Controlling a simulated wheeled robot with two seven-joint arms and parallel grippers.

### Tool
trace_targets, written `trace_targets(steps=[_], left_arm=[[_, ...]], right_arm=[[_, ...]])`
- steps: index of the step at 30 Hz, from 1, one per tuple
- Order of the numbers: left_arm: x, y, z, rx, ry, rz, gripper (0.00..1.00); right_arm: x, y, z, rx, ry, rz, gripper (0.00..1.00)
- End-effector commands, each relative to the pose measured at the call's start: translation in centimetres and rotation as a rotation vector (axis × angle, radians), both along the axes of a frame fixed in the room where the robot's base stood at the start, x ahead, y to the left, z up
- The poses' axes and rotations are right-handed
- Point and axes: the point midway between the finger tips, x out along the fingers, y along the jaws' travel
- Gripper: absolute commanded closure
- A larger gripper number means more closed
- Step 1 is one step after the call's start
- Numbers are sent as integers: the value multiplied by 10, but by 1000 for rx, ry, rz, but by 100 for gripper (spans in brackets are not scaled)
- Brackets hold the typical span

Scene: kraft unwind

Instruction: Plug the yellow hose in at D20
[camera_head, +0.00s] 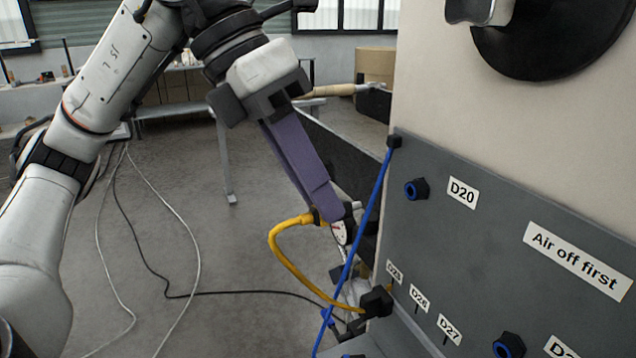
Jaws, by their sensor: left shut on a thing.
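My left gripper (333,212) comes down from the upper left with long purple fingers. It is shut on the free end of the yellow hose (280,255), whose tip is mostly hidden at the fingers. The hose loops down and right to a black fitting (376,301) at the panel's lower left edge. The D20 port (415,188) is a black fitting with a blue ring, left of the D20 label (462,192). It is empty, to the right of the gripper and slightly higher. My right gripper is out of view.
A blue hose (362,235) runs from the panel's top left corner downward, between my gripper and D20. A small round gauge (341,232) is close behind the fingertips. The grey panel (480,250) bears another port (508,346) and an "Air off first" label (577,260).

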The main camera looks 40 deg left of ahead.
Motion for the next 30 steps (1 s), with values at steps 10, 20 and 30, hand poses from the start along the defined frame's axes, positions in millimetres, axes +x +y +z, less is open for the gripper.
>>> trace_targets(steps=[10, 20, 30], left_arm=[[19, -8, 1, 0, 1, -4, 100], [37, -16, 1, -1, 1, -3, 100], [52, -22, 0, 0, 1, -4, 100]], right_arm=[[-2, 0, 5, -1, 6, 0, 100], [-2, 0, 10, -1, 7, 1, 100], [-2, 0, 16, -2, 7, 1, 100]])
